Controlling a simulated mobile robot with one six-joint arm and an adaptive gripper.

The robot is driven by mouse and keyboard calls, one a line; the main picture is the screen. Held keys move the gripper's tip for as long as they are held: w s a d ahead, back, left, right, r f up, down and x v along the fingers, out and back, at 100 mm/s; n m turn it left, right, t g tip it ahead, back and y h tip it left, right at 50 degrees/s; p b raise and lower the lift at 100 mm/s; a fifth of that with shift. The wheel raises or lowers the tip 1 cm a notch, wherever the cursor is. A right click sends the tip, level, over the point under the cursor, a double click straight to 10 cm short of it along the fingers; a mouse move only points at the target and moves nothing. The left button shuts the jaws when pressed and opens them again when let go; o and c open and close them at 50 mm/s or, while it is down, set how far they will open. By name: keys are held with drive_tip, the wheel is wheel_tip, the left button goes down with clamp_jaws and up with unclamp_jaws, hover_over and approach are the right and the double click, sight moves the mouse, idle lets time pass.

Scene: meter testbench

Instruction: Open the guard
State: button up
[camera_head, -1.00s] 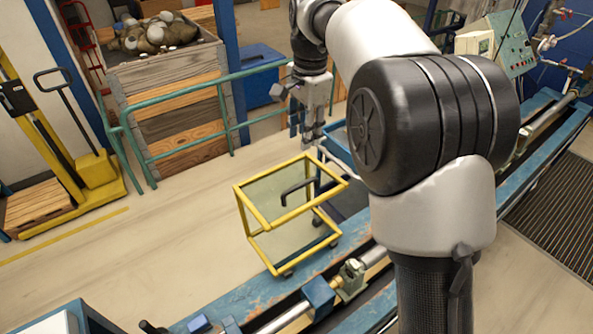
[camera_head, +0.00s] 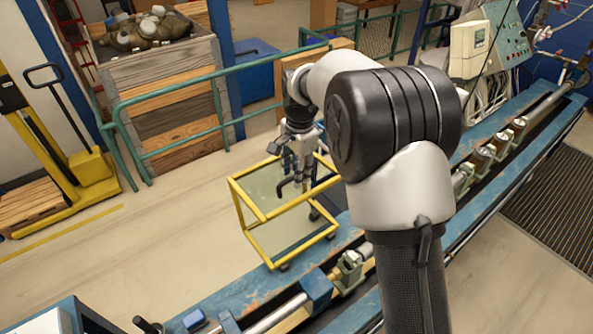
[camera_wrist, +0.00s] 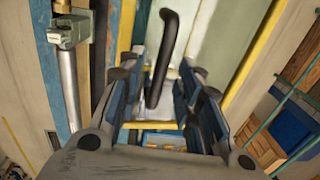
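The guard (camera_head: 237,207) is a yellow frame with clear panels on the blue bench. It also shows in the wrist view (camera_wrist: 253,62) as a yellow edge beside a pale panel. Its black bent handle (camera_wrist: 161,55) stands out from the panel. My gripper (camera_head: 297,187) is above the guard's top, close to the handle. In the wrist view my gripper (camera_wrist: 160,92) is open, and the handle appears between its two fingers with space on both sides. Whether the handle's depth is between the fingertips, I cannot tell.
The blue bench (camera_head: 250,293) carries a metal shaft and several meters (camera_head: 482,158) right of my arm. A green railing (camera_head: 180,153) and a wooden crate (camera_head: 165,80) stand behind. A yellow pallet jack (camera_head: 92,172) is at left. The floor between is clear.

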drive_tip(key=shift+c, duration=0.3)
clamp_jaws()
idle(0.6)
